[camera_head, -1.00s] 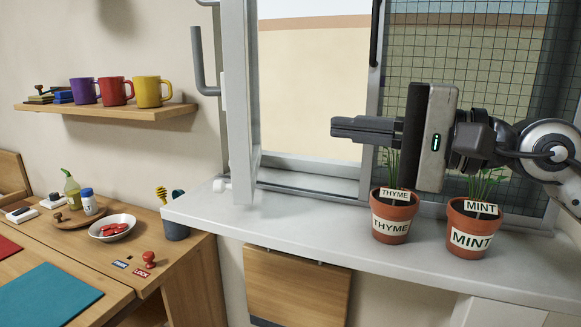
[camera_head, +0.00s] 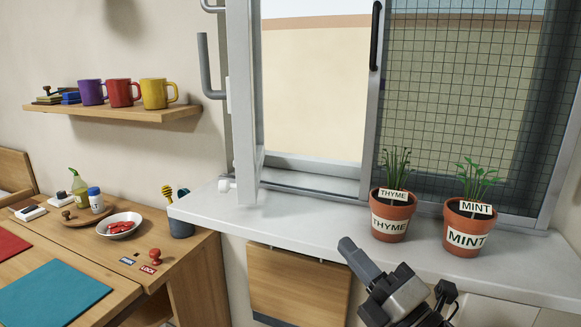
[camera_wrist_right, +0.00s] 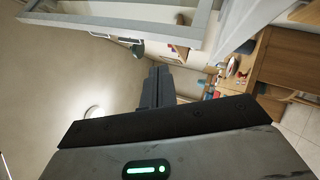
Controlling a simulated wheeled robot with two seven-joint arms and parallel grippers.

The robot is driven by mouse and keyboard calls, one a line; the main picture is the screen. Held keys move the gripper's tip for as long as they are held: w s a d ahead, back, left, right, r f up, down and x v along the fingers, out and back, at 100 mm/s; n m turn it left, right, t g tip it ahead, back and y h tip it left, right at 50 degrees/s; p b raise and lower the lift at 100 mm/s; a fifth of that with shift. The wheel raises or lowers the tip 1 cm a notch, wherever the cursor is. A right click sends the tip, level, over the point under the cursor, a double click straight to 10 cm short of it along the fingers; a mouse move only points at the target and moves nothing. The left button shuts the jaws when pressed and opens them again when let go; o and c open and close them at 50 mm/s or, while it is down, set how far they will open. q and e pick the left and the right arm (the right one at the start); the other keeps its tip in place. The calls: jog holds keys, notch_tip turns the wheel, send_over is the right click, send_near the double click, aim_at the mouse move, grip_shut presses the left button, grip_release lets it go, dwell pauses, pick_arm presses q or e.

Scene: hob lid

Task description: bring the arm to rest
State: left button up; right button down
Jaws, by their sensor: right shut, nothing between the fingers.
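My right gripper (camera_head: 350,247) is low at the bottom right of the head view, in front of the sill's front edge, pointing up and to the left. Its fingers are shut with nothing between them. In the right wrist view the shut fingers (camera_wrist_right: 157,85) point toward the room, with a window frame (camera_wrist_right: 150,28) at the top. My left gripper is not in view.
A white sill (camera_head: 310,215) holds a thyme pot (camera_head: 390,226) and a mint pot (camera_head: 466,240), close behind my right gripper. The window (camera_head: 315,90) stands open. A desk (camera_head: 190,262) with a bowl (camera_head: 119,226) is at left, under a mug shelf (camera_head: 120,112).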

jog(key=s+d+f+m+g+h, duration=0.1)
jog(key=s+f+m+g+h, duration=0.1)
jog(key=s+f+m, duration=0.3)
jog(key=s+d+f+m+g+h, duration=0.2)
jog(key=s+f+m, duration=0.4)
jog(key=f+m, duration=0.6)
jog(key=s+d+f+m+g+h, duration=0.1)
jog(key=s+f+m+g+h, duration=0.2)
jog(key=f+m, duration=0.6)
notch_tip(320, 180, down, 3)
jog(key=s+h, duration=0.2)
jog(key=shift+s+d+g+h+p, duration=0.3)
jog(key=shift+s+h+p, duration=0.05)
jog(key=shift+h+p, duration=0.05)
